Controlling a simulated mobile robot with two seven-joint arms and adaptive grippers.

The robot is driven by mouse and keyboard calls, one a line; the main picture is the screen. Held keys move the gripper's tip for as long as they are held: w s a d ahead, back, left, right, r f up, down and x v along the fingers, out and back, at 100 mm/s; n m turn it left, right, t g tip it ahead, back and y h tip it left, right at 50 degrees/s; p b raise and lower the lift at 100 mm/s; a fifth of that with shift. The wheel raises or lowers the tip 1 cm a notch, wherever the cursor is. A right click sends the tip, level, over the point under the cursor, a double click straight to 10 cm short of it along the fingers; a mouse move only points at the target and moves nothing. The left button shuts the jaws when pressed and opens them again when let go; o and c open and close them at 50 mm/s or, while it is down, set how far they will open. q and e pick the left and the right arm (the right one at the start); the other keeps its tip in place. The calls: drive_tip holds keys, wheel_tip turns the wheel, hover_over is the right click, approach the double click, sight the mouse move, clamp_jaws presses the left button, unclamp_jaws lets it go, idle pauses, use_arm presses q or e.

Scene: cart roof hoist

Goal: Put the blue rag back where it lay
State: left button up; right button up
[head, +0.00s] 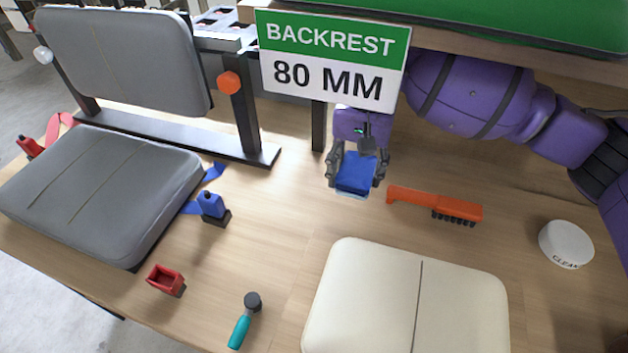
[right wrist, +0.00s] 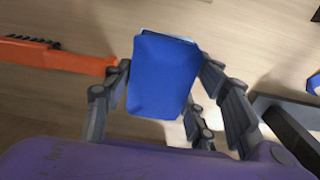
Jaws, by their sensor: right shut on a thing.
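The blue rag (head: 355,175) is a folded, block-like blue bundle between the fingers of my right gripper (head: 357,183), below the sign. In the right wrist view the rag (right wrist: 163,75) sits between the fingers (right wrist: 165,90), which are shut on its sides. A pale strip shows at its lower edge in the head view; I cannot tell whether it is part of the rag or something under it. I cannot tell whether the rag touches the wooden table (head: 270,215). My left gripper is not in view.
An orange brush (head: 430,205) lies just right of the gripper. A cream cushion (head: 400,300) is in front, a white "CLEAN" pot (head: 567,244) at right. The "BACKREST 80 MM" sign (head: 333,60) hangs above. Grey seat (head: 100,195) and dark frame (head: 180,135) stand left.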

hover_over(314, 193)
wheel_tip(314, 193, down, 2)
drive_tip(key=shift+f+p, duration=0.15)
drive_tip(key=shift+p, duration=0.35)
drive_tip(key=shift+d+f, duration=0.1)
drive_tip(key=shift+f, duration=2.25)
drive_tip(key=shift+f, duration=0.2)
drive_tip(key=o, duration=1.1)
drive_tip(key=shift+r, duration=0.15)
